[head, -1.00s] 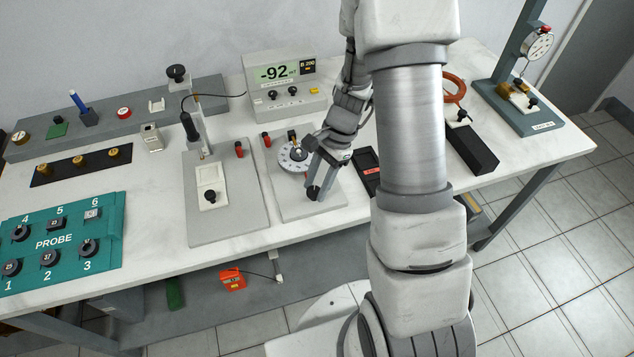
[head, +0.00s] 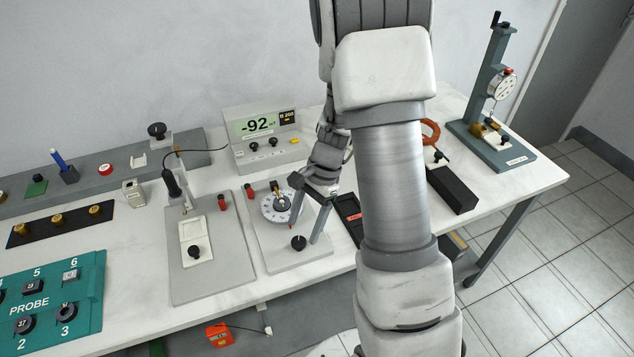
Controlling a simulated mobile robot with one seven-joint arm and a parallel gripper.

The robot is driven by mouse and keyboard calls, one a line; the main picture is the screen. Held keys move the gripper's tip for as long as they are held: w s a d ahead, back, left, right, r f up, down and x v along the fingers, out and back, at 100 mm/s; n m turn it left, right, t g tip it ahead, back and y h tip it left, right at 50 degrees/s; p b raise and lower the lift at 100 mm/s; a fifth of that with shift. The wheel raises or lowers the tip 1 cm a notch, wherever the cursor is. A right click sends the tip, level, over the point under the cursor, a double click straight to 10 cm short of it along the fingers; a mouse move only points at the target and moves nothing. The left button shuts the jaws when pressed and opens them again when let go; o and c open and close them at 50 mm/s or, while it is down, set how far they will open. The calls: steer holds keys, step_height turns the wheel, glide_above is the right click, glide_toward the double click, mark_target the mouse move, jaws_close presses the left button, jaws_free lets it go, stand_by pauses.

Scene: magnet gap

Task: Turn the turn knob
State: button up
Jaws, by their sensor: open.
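A round black knob (head: 298,242) sits near the front of a light grey plate (head: 275,262), in front of a white graduated dial (head: 277,207). I take this to be the turn knob, though other black knobs are in view. My gripper (head: 305,230) is open and points down just above and behind the knob. Its fingers look apart from the knob, with nothing between them; the exact height gap is hard to judge. The meter (head: 262,137) behind reads -92.
To the left is a second grey plate (head: 215,278) with a probe stand and another black knob (head: 195,252). A teal PROBE box (head: 80,325) is at far left. A black block (head: 453,190) and a dial gauge stand (head: 490,105) are at right.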

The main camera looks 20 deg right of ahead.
steer(key=p+v, duration=0.1)
steer(key=v, duration=1.3)
steer(key=shift+p, duration=0.3)
steer(key=shift+r, duration=0.15)
steer(key=s+a+r+n+t+h, duration=0.2)
steer(key=s+a+r+n+t, duration=0.1)
steer(key=s+r+n, duration=0.3)
steer(key=s+a+r+n+t+h, duration=0.2)
steer(key=s+a+r+n+t, duration=0.2)
steer(key=s+r+n, duration=0.3)
steer(key=shift+s+r+n, duration=0.3)
steer(key=shift+s+n, duration=0.1)
steer(key=shift+s, duration=1.35)
